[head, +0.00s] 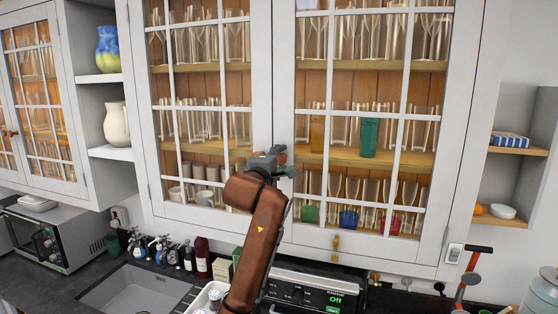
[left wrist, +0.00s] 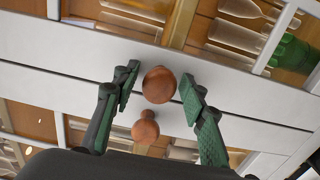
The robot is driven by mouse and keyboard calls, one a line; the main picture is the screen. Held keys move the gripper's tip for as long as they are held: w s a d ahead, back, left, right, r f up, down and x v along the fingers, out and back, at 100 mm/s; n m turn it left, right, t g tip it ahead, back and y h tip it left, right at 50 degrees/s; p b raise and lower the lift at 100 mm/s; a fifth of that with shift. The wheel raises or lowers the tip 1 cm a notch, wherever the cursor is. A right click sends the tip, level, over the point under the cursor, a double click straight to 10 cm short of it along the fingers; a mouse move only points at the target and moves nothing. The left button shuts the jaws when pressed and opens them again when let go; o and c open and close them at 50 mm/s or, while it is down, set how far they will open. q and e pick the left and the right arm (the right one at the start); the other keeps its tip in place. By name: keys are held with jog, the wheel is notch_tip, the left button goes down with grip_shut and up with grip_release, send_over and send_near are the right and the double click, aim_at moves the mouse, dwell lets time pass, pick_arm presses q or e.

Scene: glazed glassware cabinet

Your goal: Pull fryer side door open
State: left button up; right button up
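The glazed cabinet has a left door (head: 262,90) and a right door (head: 284,90), both looking shut, with white frames meeting at the middle. The right door is above the black appliance with the "Off" display. My left gripper (head: 284,163) is at the meeting stiles, partly hidden by its own wrist. In the left wrist view, two round wooden knobs show, an upper knob (left wrist: 159,84) and a lower knob (left wrist: 145,128). The open fingers of my left gripper (left wrist: 160,88) are on either side of the upper knob, with gaps visible. My right gripper is not in view.
The black appliance (head: 318,290) stands on the counter below the right door. A sink (head: 140,290), several bottles (head: 202,257) and a toaster oven (head: 55,240) are to the left. Glassware fills the shelves behind the panes. Open side shelves hold vases (head: 109,50).

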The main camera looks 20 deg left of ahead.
pick_arm(q)
grip_shut()
jog(key=shift+a, duration=0.1)
dwell(0.4)
